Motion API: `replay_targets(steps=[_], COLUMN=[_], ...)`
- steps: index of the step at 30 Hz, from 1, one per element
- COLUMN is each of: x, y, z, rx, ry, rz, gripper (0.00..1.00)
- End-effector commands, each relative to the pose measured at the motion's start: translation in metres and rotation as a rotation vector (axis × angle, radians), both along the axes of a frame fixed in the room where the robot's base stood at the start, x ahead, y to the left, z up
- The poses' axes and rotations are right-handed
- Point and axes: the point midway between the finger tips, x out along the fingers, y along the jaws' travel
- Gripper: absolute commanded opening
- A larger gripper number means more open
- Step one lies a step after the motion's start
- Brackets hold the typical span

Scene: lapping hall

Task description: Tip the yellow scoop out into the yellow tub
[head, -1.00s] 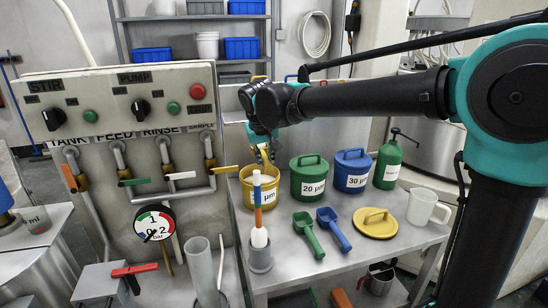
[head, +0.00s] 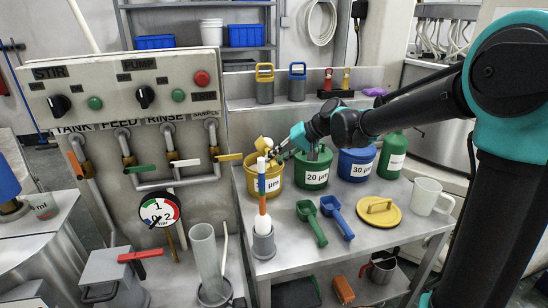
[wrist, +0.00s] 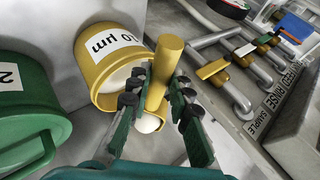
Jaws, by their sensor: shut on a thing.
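The yellow tub (head: 274,187), marked with µm, stands open on the metal table, with pale powder inside; in the wrist view the tub (wrist: 84,62) is at upper left. My gripper (head: 278,151) reaches in from the right, above the tub's rim. It is shut on the yellow scoop (head: 261,143). In the wrist view, the scoop's handle (wrist: 166,62) stands between the fingers of my gripper (wrist: 160,98). White material shows at the scoop's bowl, beside the tub's mouth. The fingers hide part of the bowl; how much it holds is unclear.
The green tub (head: 313,176) and blue tub (head: 357,167) stand right of the yellow one. A striped stick in a grey holder (head: 263,244) stands close in front. The yellow lid (head: 378,213), green scoop (head: 313,222) and blue scoop (head: 337,217) lie on the table.

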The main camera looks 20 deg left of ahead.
Motion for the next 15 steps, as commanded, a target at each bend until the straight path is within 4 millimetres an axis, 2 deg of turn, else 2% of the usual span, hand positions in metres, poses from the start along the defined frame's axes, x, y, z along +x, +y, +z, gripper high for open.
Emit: replay_targets(steps=[9, 15], x=[0.0044, 0.0040], y=[-0.0048, -0.0049], z=[-0.0078, -0.0105], rx=[0.298, 0.430], ry=[0.181, 0.264], rz=[-0.003, -0.002], gripper=[0.00, 0.00])
